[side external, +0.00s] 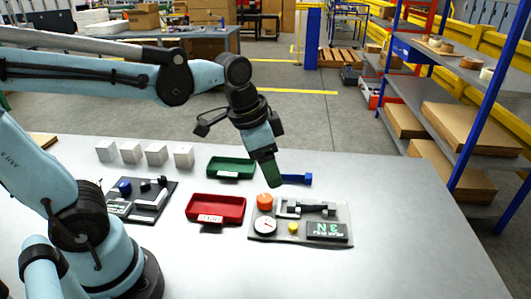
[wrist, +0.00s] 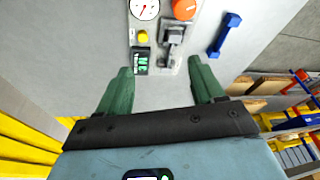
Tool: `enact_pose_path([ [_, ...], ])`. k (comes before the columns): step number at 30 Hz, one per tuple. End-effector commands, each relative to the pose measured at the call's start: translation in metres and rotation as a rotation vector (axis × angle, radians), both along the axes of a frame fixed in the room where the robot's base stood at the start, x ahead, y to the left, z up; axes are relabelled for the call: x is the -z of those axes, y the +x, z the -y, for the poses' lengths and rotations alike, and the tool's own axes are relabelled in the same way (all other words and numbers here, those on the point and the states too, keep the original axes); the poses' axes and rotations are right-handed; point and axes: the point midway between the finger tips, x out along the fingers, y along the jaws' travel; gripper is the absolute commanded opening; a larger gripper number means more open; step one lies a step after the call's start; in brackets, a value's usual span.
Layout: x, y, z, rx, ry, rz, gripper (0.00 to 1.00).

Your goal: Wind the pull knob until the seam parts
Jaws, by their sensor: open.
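A grey panel (side external: 258,237) lies on the table, carrying an orange round knob (side external: 264,201), a white dial gauge (side external: 265,225), a small yellow button (side external: 293,228), a metal clamp-like fixture (side external: 305,209) and a dark display with green characters (side external: 328,231). The wrist view shows the orange knob (wrist: 184,8), gauge (wrist: 145,8) and fixture (wrist: 172,42). My gripper (side external: 272,174) is above the panel's far edge, apart from the knob. In the wrist view its two green fingers (wrist: 160,68) are spread, with nothing held. I cannot tell where a seam is.
A blue bar-shaped piece (side external: 297,178) lies behind the panel. A red tray (side external: 216,209) and green tray (side external: 231,168) stand left. A black board with a blue knob (side external: 125,187) and several white cubes (side external: 156,154) are farther left. The table's right front is clear.

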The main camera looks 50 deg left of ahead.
Motion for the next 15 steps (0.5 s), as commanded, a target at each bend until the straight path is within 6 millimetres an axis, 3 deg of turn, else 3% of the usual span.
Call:
enact_pose_path([
  [15,0.002,0.022,0.026,0.297,0.034,-0.178,0.67],
])
